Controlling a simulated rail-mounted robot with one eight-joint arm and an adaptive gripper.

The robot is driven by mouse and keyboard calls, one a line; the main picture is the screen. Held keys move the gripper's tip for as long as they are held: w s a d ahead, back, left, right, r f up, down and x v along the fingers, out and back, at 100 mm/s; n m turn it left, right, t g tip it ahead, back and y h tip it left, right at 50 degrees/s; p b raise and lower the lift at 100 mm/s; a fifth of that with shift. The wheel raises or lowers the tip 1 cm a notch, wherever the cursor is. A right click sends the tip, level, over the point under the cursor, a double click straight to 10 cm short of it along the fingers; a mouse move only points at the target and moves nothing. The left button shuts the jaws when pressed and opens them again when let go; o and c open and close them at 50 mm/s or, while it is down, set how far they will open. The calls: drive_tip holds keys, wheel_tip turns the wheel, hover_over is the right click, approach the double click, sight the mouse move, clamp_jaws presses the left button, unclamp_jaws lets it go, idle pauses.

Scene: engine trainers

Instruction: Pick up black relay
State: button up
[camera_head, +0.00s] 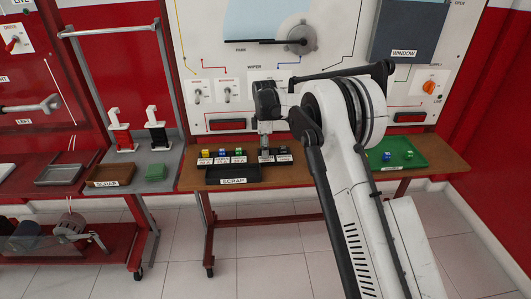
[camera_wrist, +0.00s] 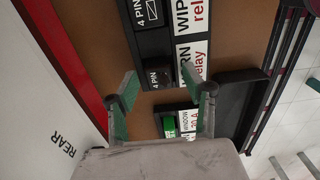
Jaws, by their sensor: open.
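Two black relays marked "4 PIN" show in the wrist view. One (camera_wrist: 158,77) lies between my fingertips in the picture, by a label ending in "RN relay". The other (camera_wrist: 150,40) lies higher, by the "WIPER relay" label. My gripper (camera_wrist: 167,84) is open, with green-padded fingers apart and nothing held. I cannot tell how far the tips are above the relay. In the head view my gripper (camera_head: 265,154) points down over the right part of the labelled row and hides the nearer relay. A dark relay (camera_head: 284,150) shows just right of it.
Yellow (camera_head: 206,153), blue (camera_head: 222,152) and green (camera_head: 239,151) fuses stand left of my gripper. A black SCRAP tray (camera_head: 215,174) lies in front of them. A green tray (camera_head: 425,158) with small blue and green pieces is at right. The trainer panel stands behind the table.

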drive_tip(key=c, duration=1.1)
drive_tip(key=shift+o, duration=0.2)
drive_tip(key=shift+r, duration=0.15)
drive_tip(key=shift+r, duration=0.6)
wheel_tip(320, 180, up, 3)
drive_tip(key=shift+f+p, duration=0.2)
drive_tip(key=shift+p, duration=0.15)
drive_tip(key=s+a+r+p, duration=0.2)
drive_tip(key=s+a+r, duration=0.2)
drive_tip(key=r, duration=0.2)
drive_tip(key=s+a+r+p, duration=0.1)
drive_tip(key=s+a+r, duration=0.3)
drive_tip(key=r, duration=0.3)
drive_tip(key=shift+s+p, duration=0.3)
drive_tip(key=shift+p, duration=0.1)
